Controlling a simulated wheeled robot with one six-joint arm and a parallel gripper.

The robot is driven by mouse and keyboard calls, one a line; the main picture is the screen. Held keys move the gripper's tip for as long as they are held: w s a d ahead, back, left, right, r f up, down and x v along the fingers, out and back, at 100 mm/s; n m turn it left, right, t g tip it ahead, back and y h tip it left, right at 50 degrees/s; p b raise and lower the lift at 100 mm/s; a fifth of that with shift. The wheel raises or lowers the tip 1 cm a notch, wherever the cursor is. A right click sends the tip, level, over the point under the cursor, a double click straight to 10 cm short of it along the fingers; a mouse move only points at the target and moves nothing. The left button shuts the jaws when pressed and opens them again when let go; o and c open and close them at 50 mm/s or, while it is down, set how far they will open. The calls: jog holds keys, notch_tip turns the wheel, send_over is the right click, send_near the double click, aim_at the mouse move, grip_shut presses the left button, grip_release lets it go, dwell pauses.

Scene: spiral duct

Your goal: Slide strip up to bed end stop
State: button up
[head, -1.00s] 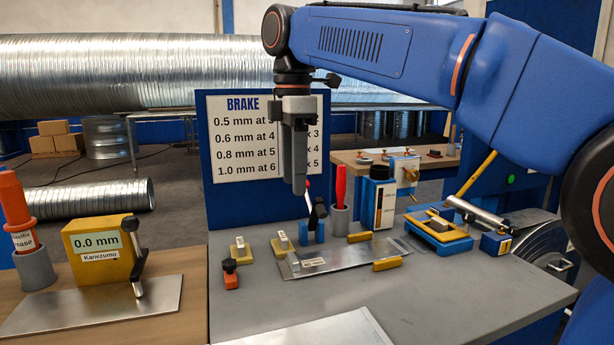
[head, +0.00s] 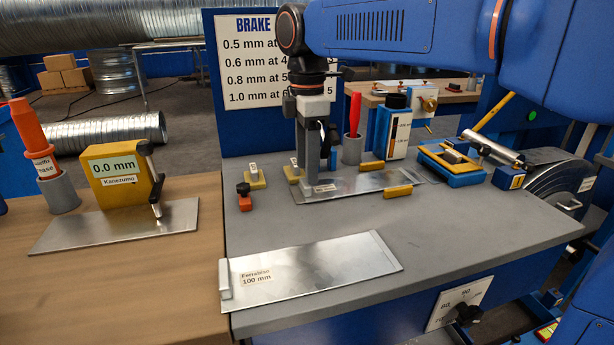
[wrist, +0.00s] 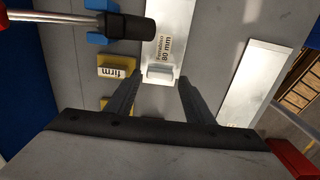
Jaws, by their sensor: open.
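The metal strip (head: 345,188), labelled 80 mm in the wrist view (wrist: 172,30), lies flat on the grey bench between two yellow blocks, the rear one (head: 371,166) and the front one (head: 398,191). My gripper (head: 308,190) is down at the strip's left end, fingers pointing down. In the wrist view my open gripper (wrist: 158,82) has one finger on each side of the small raised tab (wrist: 160,73) at the strip's near end, with gaps showing. I cannot tell which part is the bed end stop; the strip's far end is out of the wrist view.
A second strip (head: 310,270), labelled 100 mm, lies at the bench front. A red-handled tool (head: 354,115) stands behind. The bench's front right is clear.

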jog(key=shift+f, duration=1.85)
jog(key=c, duration=1)
jog(key=shift+c, duration=0.2)
jog(key=shift+a, duration=0.15)
jog(key=shift+s+a, duration=0.35)
jog(key=shift+a, duration=0.9)
jog(key=shift+s+a, duration=0.4)
jog(key=shift+a, duration=0.8)
jog(key=shift+s+a, duration=0.35)
jog(key=shift+a, duration=0.9)
jog(key=o, duration=1.4)
jog(key=shift+c, duration=0.2)
